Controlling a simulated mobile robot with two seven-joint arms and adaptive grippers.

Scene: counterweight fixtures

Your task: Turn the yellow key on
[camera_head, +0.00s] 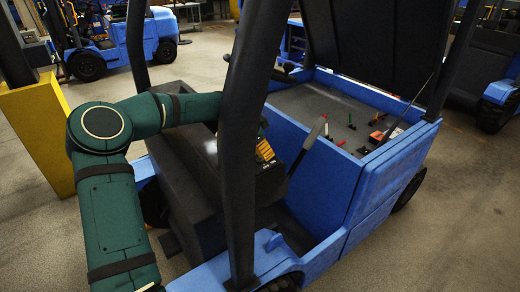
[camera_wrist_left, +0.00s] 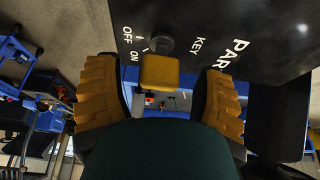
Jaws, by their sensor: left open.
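The yellow key (camera_wrist_left: 160,71) sticks out from a round dark switch (camera_wrist_left: 160,45) on a dark panel (camera_wrist_left: 225,22) in the left wrist view. White labels OFF, ON and KEY are beside the switch. I cannot tell which mark the key lines up with. My left gripper (camera_wrist_left: 159,82) is open, with one yellow ribbed finger on each side of the key and a visible gap to each. The left gripper (camera_head: 264,150) also shows in the head view, partly behind a black post; the key cannot be made out there. My right gripper is not in view.
A black post (camera_head: 245,130) of the blue forklift (camera_head: 325,185) stands close to my left arm. Behind is an open compartment (camera_head: 310,100) with small coloured parts. A yellow pillar (camera_head: 35,130) stands at left.

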